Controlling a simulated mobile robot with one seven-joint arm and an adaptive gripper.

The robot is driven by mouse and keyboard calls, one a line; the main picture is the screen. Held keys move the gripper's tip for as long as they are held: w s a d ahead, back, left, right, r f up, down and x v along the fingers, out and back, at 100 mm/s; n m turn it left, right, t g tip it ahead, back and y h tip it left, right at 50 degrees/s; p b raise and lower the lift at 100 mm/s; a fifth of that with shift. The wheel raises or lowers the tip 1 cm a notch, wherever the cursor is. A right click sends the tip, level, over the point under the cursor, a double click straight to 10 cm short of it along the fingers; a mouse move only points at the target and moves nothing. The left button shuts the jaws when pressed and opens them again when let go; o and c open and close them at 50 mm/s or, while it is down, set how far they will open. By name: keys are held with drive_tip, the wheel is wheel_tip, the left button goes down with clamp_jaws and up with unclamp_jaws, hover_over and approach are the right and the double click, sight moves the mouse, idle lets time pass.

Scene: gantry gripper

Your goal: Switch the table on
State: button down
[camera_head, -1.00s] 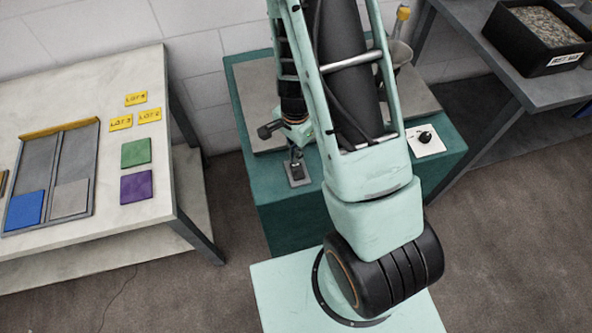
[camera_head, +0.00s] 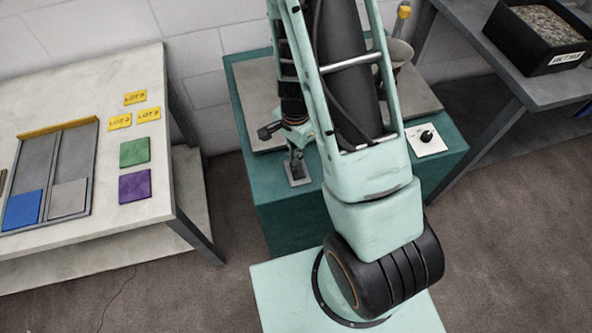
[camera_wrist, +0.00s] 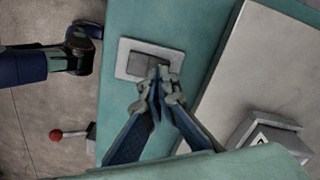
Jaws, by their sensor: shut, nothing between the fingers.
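The teal table (camera_head: 262,192) stands beyond my base, with a grey plate on its top. A rocker switch (camera_wrist: 148,62) on a light grey mount sits near its edge; the mount also shows in the head view (camera_head: 299,180). My gripper (camera_wrist: 161,76) is shut and empty, with its fingertips at the edge of the rocker, covering part of it. I cannot tell whether they touch it. In the head view my gripper (camera_head: 296,158) points down over the switch mount. A black rotary knob (camera_head: 426,136) on a white plate sits at the table's right front; my arm hides much of the tabletop.
A lever with a red ball (camera_wrist: 57,135) sticks out beside the table in the wrist view. A pale workbench (camera_head: 110,235) with coloured tiles stands at left. A grey bench (camera_head: 535,90) with a black gravel bin (camera_head: 545,62) stands at right. A pot (camera_head: 399,52) stands at the back.

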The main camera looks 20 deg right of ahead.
drive_tip(key=shift+f+b, duration=0.6)
drive_tip(key=shift+f, duration=0.15)
idle(0.3)
drive_tip(key=shift+r+p, duration=2.9)
drive_tip(key=shift+r, duration=0.65)
